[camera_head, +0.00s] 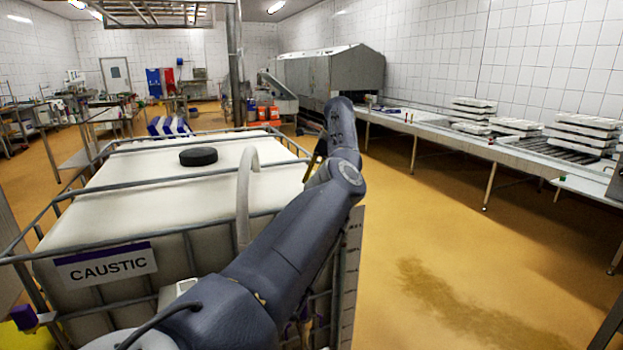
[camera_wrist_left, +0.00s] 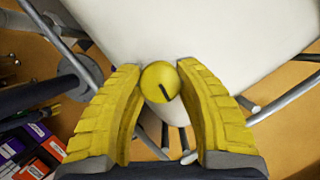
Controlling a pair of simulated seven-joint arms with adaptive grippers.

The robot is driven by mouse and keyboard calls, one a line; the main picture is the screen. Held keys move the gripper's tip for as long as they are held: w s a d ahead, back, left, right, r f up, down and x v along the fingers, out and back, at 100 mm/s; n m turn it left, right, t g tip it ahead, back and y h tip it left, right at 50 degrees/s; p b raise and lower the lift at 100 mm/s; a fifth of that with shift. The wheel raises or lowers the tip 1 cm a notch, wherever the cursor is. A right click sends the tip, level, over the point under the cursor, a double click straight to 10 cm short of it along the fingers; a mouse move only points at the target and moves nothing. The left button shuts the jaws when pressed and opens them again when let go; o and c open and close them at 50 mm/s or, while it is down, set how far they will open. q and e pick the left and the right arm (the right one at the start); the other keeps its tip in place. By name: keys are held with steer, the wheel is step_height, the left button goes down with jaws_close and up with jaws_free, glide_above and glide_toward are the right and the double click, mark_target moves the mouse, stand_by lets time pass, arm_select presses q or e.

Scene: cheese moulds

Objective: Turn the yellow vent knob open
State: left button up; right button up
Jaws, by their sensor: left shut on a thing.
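The yellow vent knob (camera_wrist_left: 161,80) shows in the left wrist view as a round yellow disc with a short dark mark at its lower edge. My left gripper (camera_wrist_left: 160,84) has its two ridged yellow fingers on either side of the knob, shut on it. In the head view the left gripper (camera_head: 313,162) is mostly hidden behind my own dark wrist, at the far right side of the white caustic tank (camera_head: 120,175). The knob is hidden there. My right gripper is in neither view.
The tank has a metal cage (camera_head: 193,230), a black lid (camera_head: 198,156), a pale curved pipe (camera_head: 245,190) and a CAUSTIC sign (camera_head: 105,265). A conveyor line (camera_head: 440,128) with stacked white moulds (camera_head: 583,133) runs along the right. The orange floor (camera_head: 430,220) between is clear, with a dark patch.

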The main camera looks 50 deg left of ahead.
arm_select(q)
steer(key=shift+f+n+g+h, duration=0.15)
steer(key=shift+n+g+h, duration=0.2)
steer(key=shift+n, duration=0.75)
stand_by(0.4)
steer(key=o, duration=1)
steer(key=shift+s, duration=0.2)
steer(key=shift+o, duration=1.2)
steer(key=shift+w, duration=0.1)
steer(key=shift+w+m, duration=0.1)
steer(key=shift+m, duration=0.2)
